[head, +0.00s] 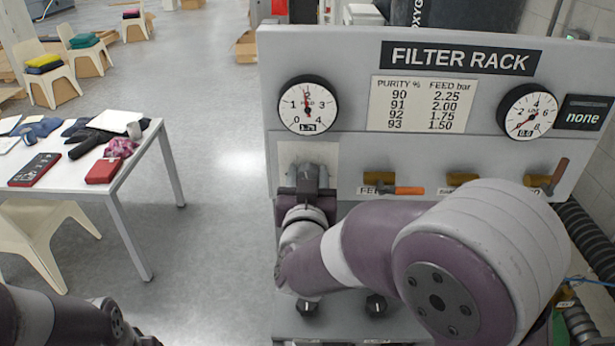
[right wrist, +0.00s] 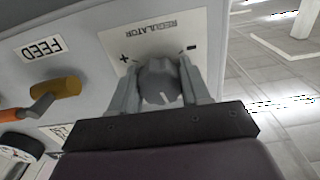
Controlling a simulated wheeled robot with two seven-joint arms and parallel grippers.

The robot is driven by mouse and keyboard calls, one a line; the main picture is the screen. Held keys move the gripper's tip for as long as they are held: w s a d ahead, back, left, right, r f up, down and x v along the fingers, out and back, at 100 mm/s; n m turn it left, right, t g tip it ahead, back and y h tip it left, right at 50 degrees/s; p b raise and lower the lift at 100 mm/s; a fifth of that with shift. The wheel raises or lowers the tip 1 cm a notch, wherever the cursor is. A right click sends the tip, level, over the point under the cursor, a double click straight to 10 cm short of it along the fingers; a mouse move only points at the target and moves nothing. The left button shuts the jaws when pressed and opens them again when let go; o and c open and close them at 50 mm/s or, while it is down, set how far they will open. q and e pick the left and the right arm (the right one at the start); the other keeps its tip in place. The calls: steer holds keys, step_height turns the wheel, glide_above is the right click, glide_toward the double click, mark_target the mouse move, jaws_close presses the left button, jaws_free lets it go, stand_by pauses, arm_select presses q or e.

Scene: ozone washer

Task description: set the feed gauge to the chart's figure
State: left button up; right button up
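The feed gauge (head: 307,104) is a round white dial at the upper left of the grey panel. Its needle points nearly straight up, close to the 2, and its small readout appears to show 1.75. The chart (head: 423,104) lists purity 90 to 93 against feed 2.25, 2.00, 1.75 and 1.50 bar. My right gripper (head: 307,172) is at the regulator plate below the gauge. In the right wrist view its fingers (right wrist: 160,80) close on both sides of the grey regulator knob (right wrist: 160,84). In the head view the gripper hides the knob. My left gripper is out of view.
A second gauge (head: 527,111) reads 0.0, beside a dark display (head: 583,113) showing "none". An orange-handled feed valve (head: 395,189) sits right of the regulator, with further valves beyond it. My right arm covers the panel's lower part. A white table (head: 150,163) stands left.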

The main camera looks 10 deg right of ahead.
steer(key=shift+f+b, duration=0.2)
steer(key=shift+b, duration=0.15)
steer(key=shift+f+m+b, duration=0.15)
steer(key=shift+m+b, duration=0.65)
steer(key=shift+b, duration=0.45)
steer(key=shift+r, duration=0.25)
steer(key=o, duration=1)
steer(key=shift+o, duration=0.2)
steer(key=shift+s+r, duration=0.1)
